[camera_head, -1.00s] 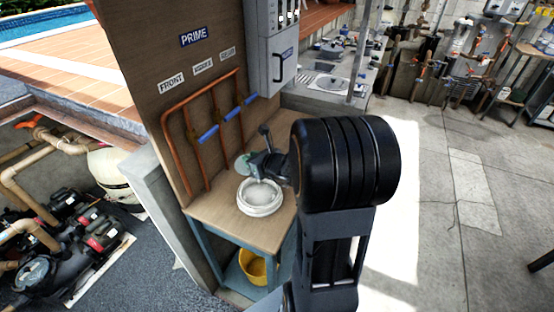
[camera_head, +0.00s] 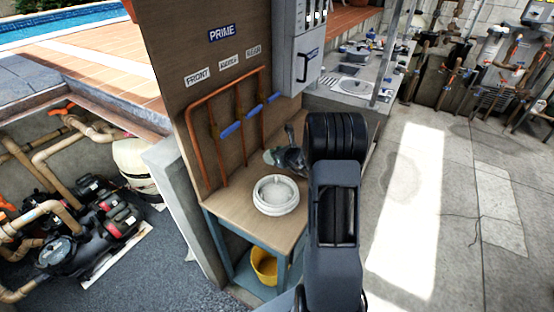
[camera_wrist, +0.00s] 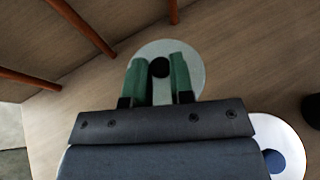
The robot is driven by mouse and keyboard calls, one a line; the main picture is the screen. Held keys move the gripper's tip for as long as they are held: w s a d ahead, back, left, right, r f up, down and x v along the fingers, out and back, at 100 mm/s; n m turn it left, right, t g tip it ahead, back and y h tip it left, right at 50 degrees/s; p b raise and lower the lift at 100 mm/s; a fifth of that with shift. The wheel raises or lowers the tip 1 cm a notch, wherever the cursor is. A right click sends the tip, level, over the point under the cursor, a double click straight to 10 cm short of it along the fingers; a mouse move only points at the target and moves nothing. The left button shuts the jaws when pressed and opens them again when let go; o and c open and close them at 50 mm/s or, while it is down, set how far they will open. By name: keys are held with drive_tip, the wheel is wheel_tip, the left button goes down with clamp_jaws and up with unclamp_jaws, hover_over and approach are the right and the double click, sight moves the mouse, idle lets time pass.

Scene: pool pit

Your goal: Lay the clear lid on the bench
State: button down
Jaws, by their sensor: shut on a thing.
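The clear lid is a pale see-through disc with a black knob, seen in the wrist view (camera_wrist: 158,47). My gripper (camera_wrist: 160,70) is shut on that knob, with one green finger on each side. In the head view the gripper (camera_head: 277,158) is behind the white round pot, with part of the lid (camera_head: 269,156) showing at its left. The wooden bench top (camera_head: 238,208) lies under both. Whether the lid touches the bench or hangs just above it, I cannot tell.
The white pot (camera_head: 276,197) stands open on the bench, and it shows at the lower right of the wrist view (camera_wrist: 296,140). Copper pipes (camera_head: 214,150) with blue handles run up the back panel. A yellow bucket (camera_head: 264,267) sits on the lower shelf. Bare wood lies left of the pot.

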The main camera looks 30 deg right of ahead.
drive_tip(key=shift+w+f, duration=0.3)
drive_tip(key=shift+f, duration=1.65)
drive_tip(key=shift+f, duration=0.2)
drive_tip(key=c, duration=1)
unclamp_jaws()
